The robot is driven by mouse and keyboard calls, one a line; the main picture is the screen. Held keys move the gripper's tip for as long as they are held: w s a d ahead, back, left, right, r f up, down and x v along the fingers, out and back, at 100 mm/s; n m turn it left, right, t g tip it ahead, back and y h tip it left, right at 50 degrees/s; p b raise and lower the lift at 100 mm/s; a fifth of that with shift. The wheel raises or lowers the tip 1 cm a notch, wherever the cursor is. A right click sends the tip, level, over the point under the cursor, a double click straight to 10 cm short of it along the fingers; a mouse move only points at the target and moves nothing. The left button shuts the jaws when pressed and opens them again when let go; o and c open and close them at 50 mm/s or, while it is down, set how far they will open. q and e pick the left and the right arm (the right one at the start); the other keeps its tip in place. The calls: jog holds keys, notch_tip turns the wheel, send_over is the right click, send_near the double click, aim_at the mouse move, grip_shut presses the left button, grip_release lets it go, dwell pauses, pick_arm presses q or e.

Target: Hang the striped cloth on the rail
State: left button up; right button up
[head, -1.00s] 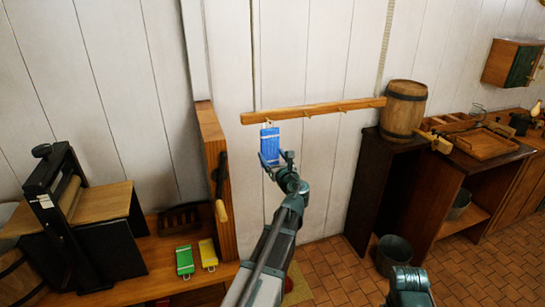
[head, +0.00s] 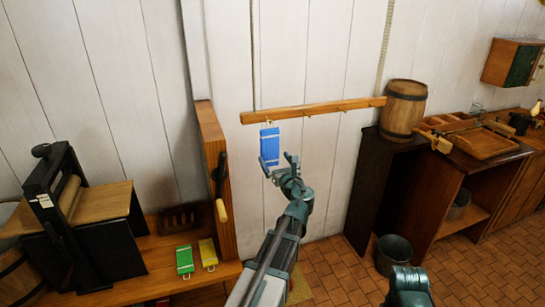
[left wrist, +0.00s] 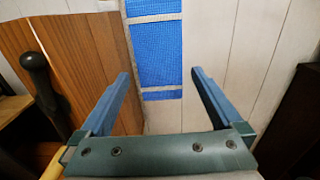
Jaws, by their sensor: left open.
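The blue cloth (head: 269,147) with pale bands hangs by a loop at the left end of the wooden rail (head: 315,110). In the left wrist view the cloth (left wrist: 155,50) hangs straight, with pale stripes across it. My left gripper (head: 279,161) is open and empty, in front of the cloth's lower end and a little to its right. In the left wrist view its two fingers (left wrist: 158,80) stand wide apart, with the cloth beyond them and not held. My right gripper's jaws do not show.
A green cloth (head: 185,261) and a yellow cloth (head: 208,254) lie on the wooden bench (head: 130,290). A tall wooden panel (head: 212,150) stands left of the rail. A barrel (head: 404,110) stands at its right end. The wall below the rail's middle is clear.

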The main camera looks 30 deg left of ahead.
aim_at(271, 152)
pick_arm(q)
jog(key=v, duration=1)
jog(key=shift+s+d, duration=0.2)
jog(key=shift+s, duration=0.1)
jog(key=shift+w, duration=0.1)
jog(key=x, duration=1.3)
jog(key=shift+w+a, duration=0.25)
jog(key=shift+s+d, duration=0.1)
jog(key=shift+d, duration=0.05)
